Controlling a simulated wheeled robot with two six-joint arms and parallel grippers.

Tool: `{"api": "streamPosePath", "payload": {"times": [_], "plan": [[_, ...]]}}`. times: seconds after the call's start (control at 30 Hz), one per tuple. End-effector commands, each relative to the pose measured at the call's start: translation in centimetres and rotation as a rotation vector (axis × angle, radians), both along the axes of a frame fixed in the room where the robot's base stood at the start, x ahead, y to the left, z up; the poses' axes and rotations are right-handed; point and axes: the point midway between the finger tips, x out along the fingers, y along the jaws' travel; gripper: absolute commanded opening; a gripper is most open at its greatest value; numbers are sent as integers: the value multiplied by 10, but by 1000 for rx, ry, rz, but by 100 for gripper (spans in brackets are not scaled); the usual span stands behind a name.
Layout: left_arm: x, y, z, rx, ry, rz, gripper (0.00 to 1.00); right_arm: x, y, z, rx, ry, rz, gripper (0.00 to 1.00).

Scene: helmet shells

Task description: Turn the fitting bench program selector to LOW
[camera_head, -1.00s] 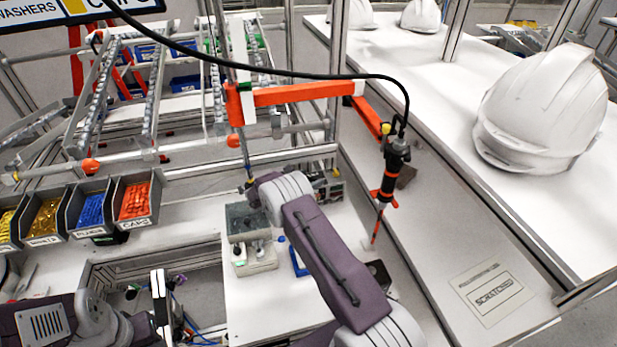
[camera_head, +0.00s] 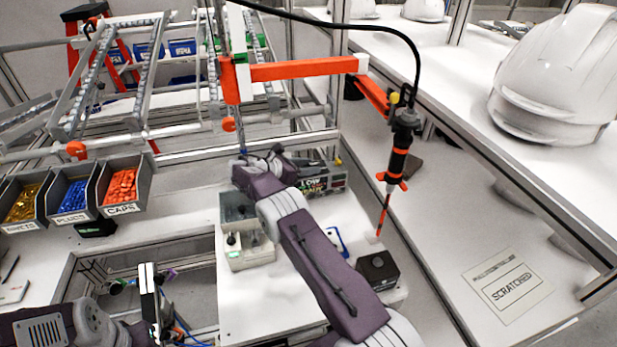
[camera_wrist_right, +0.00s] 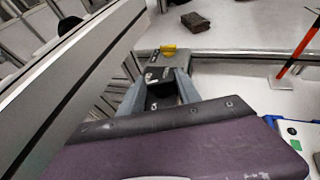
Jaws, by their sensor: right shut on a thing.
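The fitting bench control box (camera_head: 326,180), with a green display, stands at the back of the white bench top. My right gripper (camera_head: 278,155) is at the left end of this box in the head view. In the right wrist view my right gripper (camera_wrist_right: 160,90) has its two grey fingers on either side of a dark part at a black panel (camera_wrist_right: 157,73) with small white labels. It is shut on this part, which I take to be the selector knob. The knob's pointer and setting cannot be read. My left gripper (camera_head: 150,295) is at the lower left; its jaw opening is unclear.
An orange-tipped tool (camera_head: 400,150) hangs on the right. Part bins (camera_head: 122,190) stand at the left. A white helmet shell (camera_head: 555,80) sits on the right shelf.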

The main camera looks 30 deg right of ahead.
Motion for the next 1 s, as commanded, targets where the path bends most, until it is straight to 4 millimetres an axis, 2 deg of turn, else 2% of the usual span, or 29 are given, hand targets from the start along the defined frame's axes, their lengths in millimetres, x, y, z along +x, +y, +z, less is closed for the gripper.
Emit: {"api": "streamPosePath", "payload": {"times": [0.1, 0.43, 0.47, 0.5, 0.53, 0.83, 0.93, 1.0], "plan": [[0, 0, -7, 0, -1, 0, 36, 1, 0, 1, 3, -5, -14, 0], [0, 0, -6, 0, -1, 0, 36, 0, 1, 2, 6, -3, -18, 0], [0, 0, -6, 0, -1, 0, 36, 0, 1, 2, 6, -3, -18, 46], [0, 0, -6, 0, -1, 0, 36, 0, 1, 2, 6, -3, -18, 57], [0, 0, -6, 0, -1, 0, 36, 0, 1, 2, 7, -2, -19, 62], [0, 0, -7, 0, 0, 0, 36, 0, 2, 1, 8, -1, -18, 62], [0, 0, -12, 0, -1, 0, 36, -1, 13, 4, 7, -3, -17, 62], [0, 0, -17, 0, 0, 0, 36, -2, 27, 9, 8, -5, -15, 62]]}}
